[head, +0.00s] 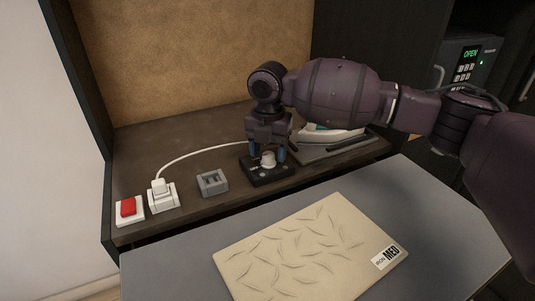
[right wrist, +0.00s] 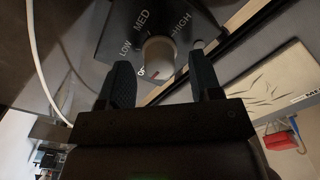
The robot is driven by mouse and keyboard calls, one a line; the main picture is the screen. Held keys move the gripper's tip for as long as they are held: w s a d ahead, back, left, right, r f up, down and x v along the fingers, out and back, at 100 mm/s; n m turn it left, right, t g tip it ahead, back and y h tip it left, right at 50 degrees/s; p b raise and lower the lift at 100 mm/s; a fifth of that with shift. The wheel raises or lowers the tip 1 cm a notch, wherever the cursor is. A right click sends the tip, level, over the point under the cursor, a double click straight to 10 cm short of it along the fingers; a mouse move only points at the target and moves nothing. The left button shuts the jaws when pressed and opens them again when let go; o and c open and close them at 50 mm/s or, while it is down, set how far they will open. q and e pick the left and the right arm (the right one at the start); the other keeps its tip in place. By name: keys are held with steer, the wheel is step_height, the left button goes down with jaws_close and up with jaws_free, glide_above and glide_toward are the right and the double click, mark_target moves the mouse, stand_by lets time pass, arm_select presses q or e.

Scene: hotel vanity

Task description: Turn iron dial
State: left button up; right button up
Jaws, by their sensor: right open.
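The iron dial is a white knob (head: 268,159) on a black base plate (head: 266,178), at the middle of the dark shelf in the head view. In the right wrist view the knob (right wrist: 159,56) is ringed by the words LOW, MED and HIGH. A small reddish mark shows at its lower edge, by a partly hidden label starting with O. My right gripper (head: 268,154) points down over the dial, open. In the right wrist view its fingertips (right wrist: 160,62) lie either side of the knob, with visible gaps. My left gripper is out of view.
The iron (head: 330,134) stands behind my right arm, partly hidden. A beige cloth (head: 305,250) labelled IRON MED lies on the grey board (head: 180,272). A red switch (head: 128,207), white plug (head: 161,195) and grey block (head: 212,182) line the shelf left of the dial.

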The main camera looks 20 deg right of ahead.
steer(key=shift+f, duration=0.55)
steer(key=c, duration=0.9)
steer(key=shift+c, duration=0.2)
steer(key=shift+r, duration=0.1)
